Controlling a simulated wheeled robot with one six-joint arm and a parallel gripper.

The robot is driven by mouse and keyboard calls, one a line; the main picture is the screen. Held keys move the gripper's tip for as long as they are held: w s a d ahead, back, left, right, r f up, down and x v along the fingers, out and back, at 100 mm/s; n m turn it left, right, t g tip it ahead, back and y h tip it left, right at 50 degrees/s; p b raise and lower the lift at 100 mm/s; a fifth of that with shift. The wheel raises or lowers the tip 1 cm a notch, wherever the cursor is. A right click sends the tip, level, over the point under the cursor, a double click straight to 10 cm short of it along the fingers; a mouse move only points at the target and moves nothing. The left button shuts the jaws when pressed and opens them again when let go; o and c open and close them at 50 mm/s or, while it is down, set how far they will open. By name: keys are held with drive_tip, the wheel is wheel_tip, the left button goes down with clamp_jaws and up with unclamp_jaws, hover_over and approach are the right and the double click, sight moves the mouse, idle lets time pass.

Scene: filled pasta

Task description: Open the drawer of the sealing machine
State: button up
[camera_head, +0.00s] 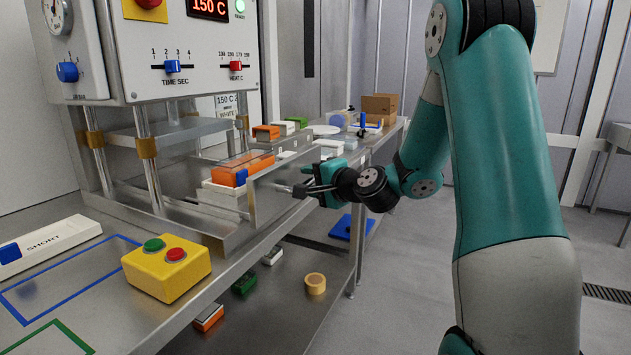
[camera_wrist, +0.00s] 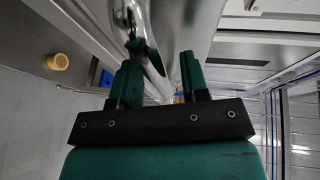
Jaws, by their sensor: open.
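The sealing machine (camera_head: 190,45) stands on the left bench, with a white control panel showing 150 C. Its drawer (camera_head: 266,203) has an upright metal front plate facing my arm; how far out it sits is hard to tell. My gripper (camera_head: 303,189) is just right of this plate, level with it. In the wrist view my gripper (camera_wrist: 160,70) has its two green fingers apart. A curved shiny metal bar, likely the drawer handle (camera_wrist: 152,52), shows between the fingers, nearer the left one. I cannot tell whether they touch it.
A yellow two-button box (camera_head: 166,268) sits at the bench front. Orange and white blocks show behind the drawer plate. A lower shelf (camera_head: 283,300) holds small items, including a tan roll (camera_head: 315,284). Cardboard boxes (camera_head: 379,104) stand farther back. The floor right of the bench is clear.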

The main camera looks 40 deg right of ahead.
drive_tip(key=s+r+b, duration=0.3)
drive_tip(key=s+b, duration=0.6)
drive_tip(key=s, duration=0.8)
drive_tip(key=shift+d+b, duration=0.25)
drive_tip(key=shift+b, duration=0.05)
drive_tip(key=shift+a, duration=0.1)
